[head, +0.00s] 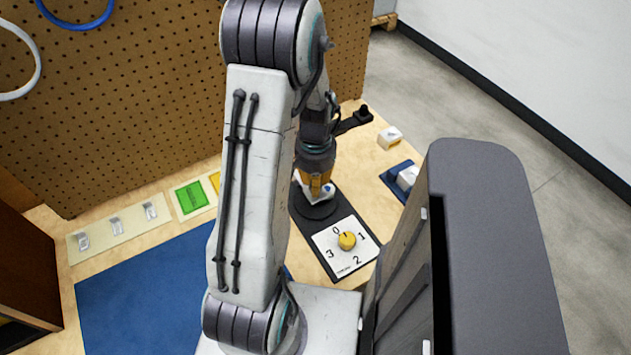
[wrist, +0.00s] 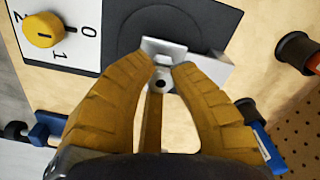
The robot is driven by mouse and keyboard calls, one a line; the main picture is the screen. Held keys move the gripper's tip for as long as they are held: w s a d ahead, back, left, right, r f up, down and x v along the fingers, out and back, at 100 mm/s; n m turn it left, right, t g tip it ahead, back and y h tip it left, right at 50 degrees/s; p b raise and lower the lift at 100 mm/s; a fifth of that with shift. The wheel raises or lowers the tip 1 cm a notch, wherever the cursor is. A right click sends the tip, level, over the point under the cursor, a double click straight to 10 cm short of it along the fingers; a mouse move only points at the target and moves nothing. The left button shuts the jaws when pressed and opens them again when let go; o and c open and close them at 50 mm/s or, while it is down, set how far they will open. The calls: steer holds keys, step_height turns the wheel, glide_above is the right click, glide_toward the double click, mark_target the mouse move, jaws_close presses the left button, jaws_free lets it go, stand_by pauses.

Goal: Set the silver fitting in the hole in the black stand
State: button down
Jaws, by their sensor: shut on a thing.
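The silver fitting (wrist: 163,48) is a bent metal piece with pale flat plates and a small dark hole. My gripper (wrist: 167,70) has yellow ribbed fingers and is shut on the fitting in the wrist view. In the head view my gripper (head: 316,184) points down over the black stand (head: 316,209), with a pale part of the fitting (head: 303,186) showing beside the fingers. The stand's round dark top (wrist: 128,28) lies behind the fitting in the wrist view. The stand's hole is hidden, and I cannot tell whether the fitting touches the stand.
A white dial plate (head: 339,262) with a yellow knob (head: 347,240) lies just in front of the stand. A blue-based white block (head: 406,177) and a small white switch (head: 389,137) are to the right. A blue mat (head: 145,290) lies left, and a pegboard (head: 120,110) stands behind.

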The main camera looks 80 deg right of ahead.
steer(key=shift+f+b, duration=0.4)
steer(key=shift+b, duration=0.2)
stand_by(1.4)
steer(key=shift+c, duration=2.3)
jaws_free()
steer(key=shift+r+p, duration=2.6)
steer(key=shift+r, duration=0.95)
